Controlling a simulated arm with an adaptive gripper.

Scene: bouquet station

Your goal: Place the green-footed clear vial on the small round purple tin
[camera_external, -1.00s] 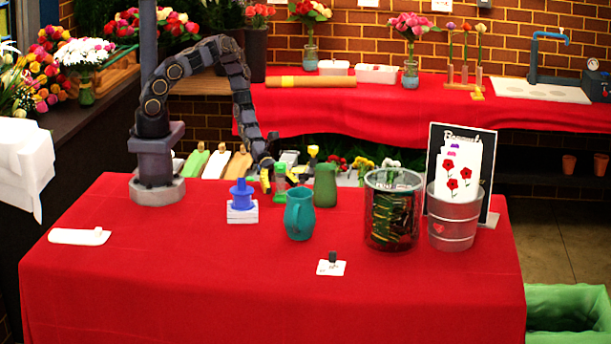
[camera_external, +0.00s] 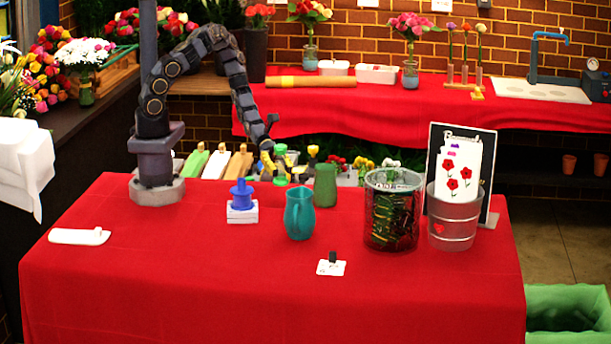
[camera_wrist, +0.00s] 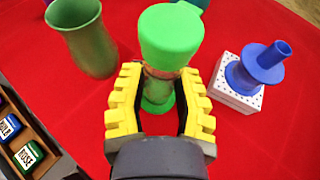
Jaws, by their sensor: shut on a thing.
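The clear vial with a green foot stands upright between the yellow fingers of my gripper (camera_wrist: 158,100). In the wrist view its green top (camera_wrist: 171,36) is nearest the camera, its clear middle is between the fingers, and its green foot (camera_wrist: 158,95) shows below. My gripper is shut on it. In the external view my gripper (camera_external: 278,168) holds the vial above the table's back edge, left of the green vase, with its foot (camera_external: 280,181) apart from the cloth. I cannot make out a small round purple tin for certain in either view.
A green vase (camera_external: 325,185) and a teal pitcher (camera_external: 299,214) stand close by. A blue spool-like piece (camera_external: 241,192) sits on a white block (camera_external: 242,213). A glass container (camera_external: 391,240) and metal bucket (camera_external: 452,230) stand right. The front of the red table is mostly clear.

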